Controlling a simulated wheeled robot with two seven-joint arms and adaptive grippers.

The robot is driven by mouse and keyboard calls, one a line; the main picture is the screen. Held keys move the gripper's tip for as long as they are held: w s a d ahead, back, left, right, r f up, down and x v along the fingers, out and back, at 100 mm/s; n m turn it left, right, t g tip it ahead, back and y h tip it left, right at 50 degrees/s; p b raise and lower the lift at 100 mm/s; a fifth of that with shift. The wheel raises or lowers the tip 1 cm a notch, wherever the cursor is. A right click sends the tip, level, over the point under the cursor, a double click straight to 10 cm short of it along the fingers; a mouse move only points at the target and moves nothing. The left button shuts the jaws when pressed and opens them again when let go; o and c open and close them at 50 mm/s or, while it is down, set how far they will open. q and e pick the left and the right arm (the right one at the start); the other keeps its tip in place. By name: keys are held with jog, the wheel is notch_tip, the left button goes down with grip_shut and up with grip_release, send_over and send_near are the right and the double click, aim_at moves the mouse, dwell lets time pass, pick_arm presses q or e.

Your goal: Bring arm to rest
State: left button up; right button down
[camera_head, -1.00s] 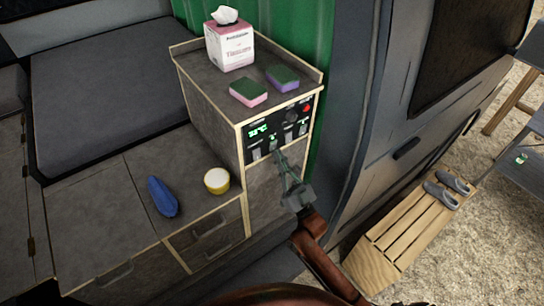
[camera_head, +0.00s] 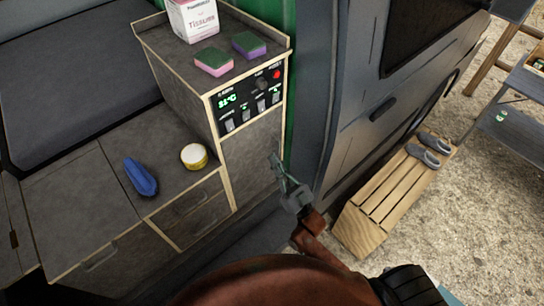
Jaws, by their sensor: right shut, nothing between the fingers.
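My right gripper (camera_head: 276,162) is shut and empty. It hangs in the air in front of the side of the tall cabinet (camera_head: 262,150), below and to the right of its control panel (camera_head: 248,100), and appears apart from it. The panel has a green display, several switches, a knob and a red light. My right arm comes in from the bottom of the picture. My left gripper is not in view.
The cabinet top holds two sponges (camera_head: 213,61) and a tissue box (camera_head: 193,18). A wooden slatted step (camera_head: 385,200) with grey shoes (camera_head: 428,150) stands on the right.

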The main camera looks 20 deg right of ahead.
jog(key=shift+w+a+y, duration=0.15)
jog(key=shift+a+y, duration=0.1)
jog(key=shift+y, duration=0.05)
jog(key=d+f+g+h, duration=0.3)
jog(key=f+g, duration=0.1)
jog(key=f, duration=1.4)
jog(key=d+f+g+h, duration=0.3)
jog(key=f+g, duration=0.1)
jog(key=f, duration=1.5)
jog(key=s+d+f+m+g+h, duration=0.1)
jog(key=s+d+f+g, duration=0.15)
jog(key=s+f, duration=0.55)
jog(key=s+d+f+m+g+h, duration=0.15)
jog(key=s+f+g, duration=0.3)
jog(key=f, duration=0.75)
jog(key=s+d+f+g, duration=0.1)
jog(key=s+f+g, duration=0.2)
jog(key=s, duration=0.9)
jog(key=s+d+f+g, duration=0.1)
jog(key=s+f+g, duration=0.1)
jog(key=s+f, duration=0.6)
jog(key=s+d+f+g+h, duration=0.1)
jog(key=s+f, duration=0.5)
jog(key=s, duration=1)
jog(key=d+g, duration=0.1)
jog(key=g, duration=0.1)
jog(key=shift+g, duration=0.3)
